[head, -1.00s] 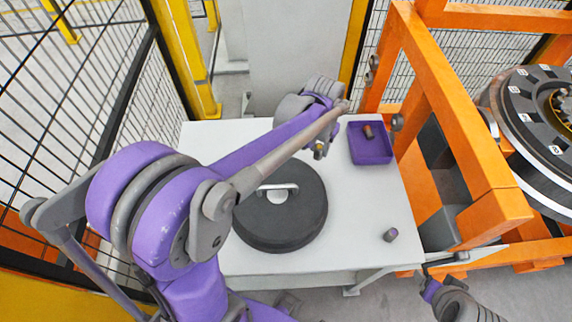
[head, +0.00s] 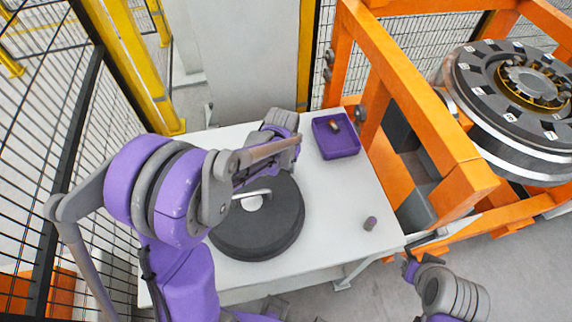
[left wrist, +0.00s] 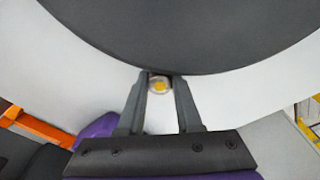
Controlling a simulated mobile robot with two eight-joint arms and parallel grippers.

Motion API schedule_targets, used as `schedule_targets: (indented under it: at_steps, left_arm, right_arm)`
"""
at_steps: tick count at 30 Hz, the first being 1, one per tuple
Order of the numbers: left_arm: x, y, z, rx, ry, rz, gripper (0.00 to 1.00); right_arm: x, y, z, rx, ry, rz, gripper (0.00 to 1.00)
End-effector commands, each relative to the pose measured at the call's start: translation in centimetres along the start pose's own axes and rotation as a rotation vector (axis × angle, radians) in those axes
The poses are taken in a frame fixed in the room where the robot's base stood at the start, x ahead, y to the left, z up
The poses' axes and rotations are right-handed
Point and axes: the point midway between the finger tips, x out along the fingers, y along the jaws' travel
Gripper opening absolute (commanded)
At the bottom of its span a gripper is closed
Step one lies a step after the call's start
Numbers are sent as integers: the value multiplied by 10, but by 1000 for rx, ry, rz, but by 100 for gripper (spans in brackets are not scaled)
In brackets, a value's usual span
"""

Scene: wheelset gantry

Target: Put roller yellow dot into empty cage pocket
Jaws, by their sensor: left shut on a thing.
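The roller with the yellow dot (left wrist: 159,86) sits between the fingertips of my left gripper (left wrist: 161,80) in the left wrist view, its dotted end facing the camera. My left gripper is shut on it, close to the rim of a dark disc. In the head view my left wrist is above the table behind the disc, and the forearm hides its fingers. The bearing with the yellow-gold cage (head: 533,86) is at the right; I cannot tell which pocket is empty. My right gripper (head: 411,268) is low at the right, its fingers unclear.
The dark disc with a handle (head: 262,230) lies on the white table (head: 335,215). A purple tray (head: 345,147) holds a roller (head: 333,126); another roller (head: 370,223) stands near the table's right edge. An orange frame (head: 425,120) stands between table and bearing. Mesh fencing is at left.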

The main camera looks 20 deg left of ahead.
Motion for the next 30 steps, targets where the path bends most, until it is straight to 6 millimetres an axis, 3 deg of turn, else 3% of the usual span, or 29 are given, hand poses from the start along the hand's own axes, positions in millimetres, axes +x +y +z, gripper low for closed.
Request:
schedule_targets:
  at_steps: [8,9,13,23,30]
  left_arm:
    - [4,0,1,0,-1,0,0]
    - [3,0,0,0,0,0,39]
    - [3,0,0,0,0,0,63]
    - [0,0,0,0,1,0,64]
    - [-34,0,0,0,1,0,64]
  right_arm:
    - [3,0,4,0,-3,0,69]
    - [3,0,3,0,-3,0,69]
    - [2,0,3,0,-2,0,69]
    - [1,0,1,0,-1,0,69]
    - [-4,0,-5,0,4,0,69]
